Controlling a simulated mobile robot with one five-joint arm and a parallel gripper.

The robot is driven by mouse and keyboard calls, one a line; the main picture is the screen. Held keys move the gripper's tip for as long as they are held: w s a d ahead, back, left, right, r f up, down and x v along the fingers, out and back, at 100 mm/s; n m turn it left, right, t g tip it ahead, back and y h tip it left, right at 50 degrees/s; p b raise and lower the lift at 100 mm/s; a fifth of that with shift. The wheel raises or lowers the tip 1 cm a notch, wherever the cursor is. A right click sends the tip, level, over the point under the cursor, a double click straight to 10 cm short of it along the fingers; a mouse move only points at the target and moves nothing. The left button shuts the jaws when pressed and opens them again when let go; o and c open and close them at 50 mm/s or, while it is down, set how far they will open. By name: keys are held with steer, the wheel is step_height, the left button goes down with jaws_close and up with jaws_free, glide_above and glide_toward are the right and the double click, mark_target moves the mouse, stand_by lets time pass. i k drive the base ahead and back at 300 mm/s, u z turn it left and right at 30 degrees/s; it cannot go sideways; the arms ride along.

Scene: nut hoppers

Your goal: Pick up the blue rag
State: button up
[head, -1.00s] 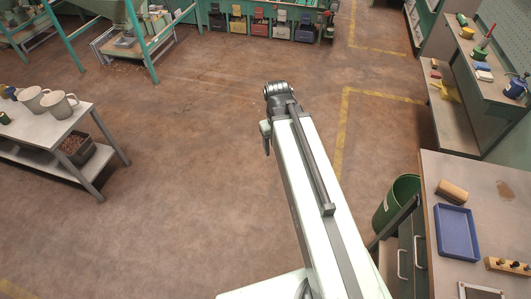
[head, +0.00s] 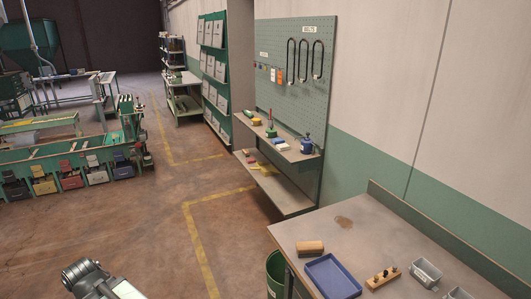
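A small blue item (head: 278,141) lies on the upper shelf below the pegboard, against a white item (head: 283,147). It looks like a folded cloth and may be the blue rag, but it is too small to be sure. My arm shows only at the bottom left, ending in a dark joint low in the picture, far from that shelf. The fingers of my gripper do not show.
The shelf (head: 300,155) also holds a blue can (head: 306,145). A yellow item (head: 265,170) lies on the lower shelf (head: 290,199). A workbench (head: 370,240) at the front right bears a blue tray (head: 332,279) and a brown block (head: 310,247). A green bin (head: 275,275) stands beside it. The central floor is clear.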

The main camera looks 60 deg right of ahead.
mark_target(277, 141)
steer(key=z, duration=1.95)
